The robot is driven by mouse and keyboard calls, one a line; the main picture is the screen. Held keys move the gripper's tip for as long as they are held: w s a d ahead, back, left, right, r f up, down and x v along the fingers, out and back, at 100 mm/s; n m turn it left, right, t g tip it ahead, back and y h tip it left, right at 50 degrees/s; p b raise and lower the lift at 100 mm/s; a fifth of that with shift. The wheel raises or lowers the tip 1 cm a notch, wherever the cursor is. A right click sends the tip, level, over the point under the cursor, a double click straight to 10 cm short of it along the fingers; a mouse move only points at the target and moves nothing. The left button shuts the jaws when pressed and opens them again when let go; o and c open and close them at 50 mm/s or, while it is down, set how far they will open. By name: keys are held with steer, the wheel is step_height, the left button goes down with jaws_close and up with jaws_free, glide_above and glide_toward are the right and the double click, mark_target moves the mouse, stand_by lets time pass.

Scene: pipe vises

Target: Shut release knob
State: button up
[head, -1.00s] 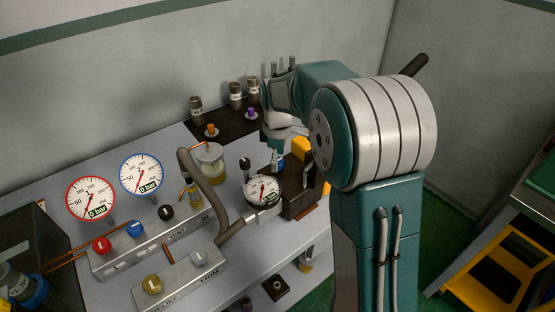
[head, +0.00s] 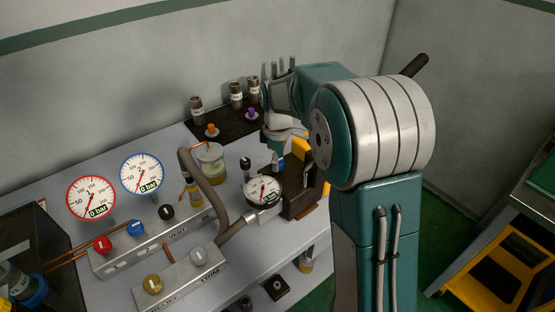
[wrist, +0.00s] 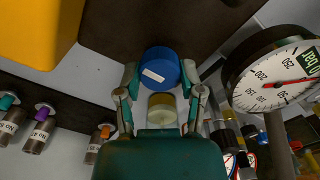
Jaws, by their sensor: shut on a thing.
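A round blue knob (wrist: 161,66) with a white mark shows in the middle of the wrist view. It also shows small in the head view (head: 281,162), beside the dark block with the dial gauge. I take it for the release knob, but its mark is not legible. My gripper (wrist: 161,77) has one fingertip on each side of the knob and is shut on it. In the head view my gripper (head: 277,153) reaches down to the knob from above, and its fingers are small and partly hidden.
A dial gauge (head: 262,191) and the dark block (head: 300,192) stand close by. A yellow part (head: 301,149) rises beside my wrist. A beaker of yellow liquid (head: 210,162) and a bent grey pipe (head: 200,182) are to the left. Bottles (head: 236,96) stand behind.

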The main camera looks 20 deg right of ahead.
steer(key=m, duration=0.4)
steer(key=shift+f+m, duration=0.1)
steer(key=shift+m, duration=0.3)
steer(key=m, duration=0.8)
steer(key=shift+s+f+m, duration=0.1)
steer(key=shift+m, duration=2.2)
steer(key=o, duration=1.2)
steer(key=shift+c, duration=0.2)
steer(key=shift+a, duration=0.1)
steer(key=shift+r, duration=0.25)
